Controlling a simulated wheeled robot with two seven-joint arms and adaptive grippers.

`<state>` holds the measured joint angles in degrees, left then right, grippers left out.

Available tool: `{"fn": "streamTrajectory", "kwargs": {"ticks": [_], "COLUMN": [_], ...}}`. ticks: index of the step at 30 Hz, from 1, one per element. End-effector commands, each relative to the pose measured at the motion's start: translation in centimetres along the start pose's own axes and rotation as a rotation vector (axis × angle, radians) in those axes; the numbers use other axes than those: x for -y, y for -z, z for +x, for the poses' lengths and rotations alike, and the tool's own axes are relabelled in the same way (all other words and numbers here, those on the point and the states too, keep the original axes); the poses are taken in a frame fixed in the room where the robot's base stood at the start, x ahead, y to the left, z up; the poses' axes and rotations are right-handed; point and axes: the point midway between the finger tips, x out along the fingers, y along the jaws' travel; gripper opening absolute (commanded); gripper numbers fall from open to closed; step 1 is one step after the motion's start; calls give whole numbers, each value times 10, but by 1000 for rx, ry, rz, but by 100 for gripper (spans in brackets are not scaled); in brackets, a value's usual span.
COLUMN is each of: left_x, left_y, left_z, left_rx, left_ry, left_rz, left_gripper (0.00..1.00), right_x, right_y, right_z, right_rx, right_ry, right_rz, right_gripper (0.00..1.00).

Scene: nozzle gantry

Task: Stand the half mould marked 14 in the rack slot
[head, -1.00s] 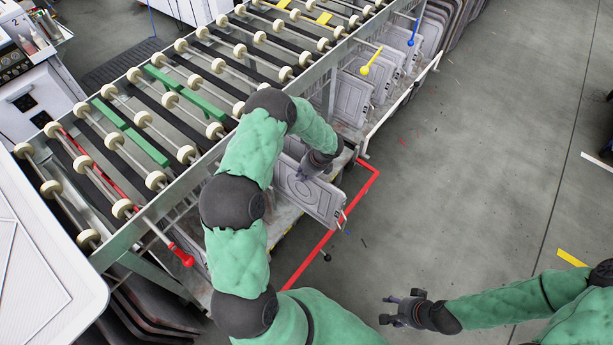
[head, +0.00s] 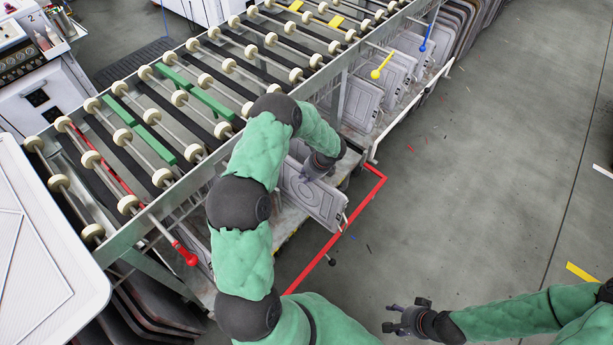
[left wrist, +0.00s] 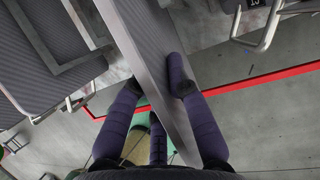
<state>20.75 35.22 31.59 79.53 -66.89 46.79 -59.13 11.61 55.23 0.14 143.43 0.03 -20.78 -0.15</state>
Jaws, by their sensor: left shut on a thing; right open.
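My left gripper (head: 318,167) is shut on the upper edge of a grey half mould (head: 313,203), a flat plate with raised rings on its face. The plate stands on edge, slightly tilted, beside the low end of the roller frame. In the left wrist view the fingers (left wrist: 155,80) lie on both sides of the plate (left wrist: 165,85), seen edge-on. I cannot read a number on it. My right gripper (head: 395,320) is open and empty above the floor. The rack slot is not clearly visible; my left arm covers part of that area.
Several similar grey plates (head: 360,103) stand under the roller conveyor (head: 200,85), further back. Yellow (head: 381,67), blue (head: 425,40) and red (head: 185,254) levers stick out from its side. A red floor line (head: 345,217) passes by the held plate.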

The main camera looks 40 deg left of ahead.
Motion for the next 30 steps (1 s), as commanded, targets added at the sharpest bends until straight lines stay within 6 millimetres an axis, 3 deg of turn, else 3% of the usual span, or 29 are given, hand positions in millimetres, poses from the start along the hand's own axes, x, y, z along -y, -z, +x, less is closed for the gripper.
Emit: {"fn": "streamTrajectory", "kwargs": {"ticks": [6,7,9,20,30], "left_x": [2,2,2,-1,1], "left_y": [-3,-3,-3,2,0], "left_z": [-2,-2,-2,0,-40], "left_rx": [4,4,3,-2,1], "left_ry": [4,4,3,-2,3], "left_rz": [-3,-3,-3,2,0], "left_gripper": [0,25,44,44,44], "right_x": [0,0,0,0,0], "right_y": [0,0,0,0,0], "right_z": [0,0,0,0,0], "right_rx": [0,0,0,0,0], "right_ry": [0,0,0,0,0], "right_rz": [0,0,0,0,0], "right_gripper": [56,56,56,56,56]}}
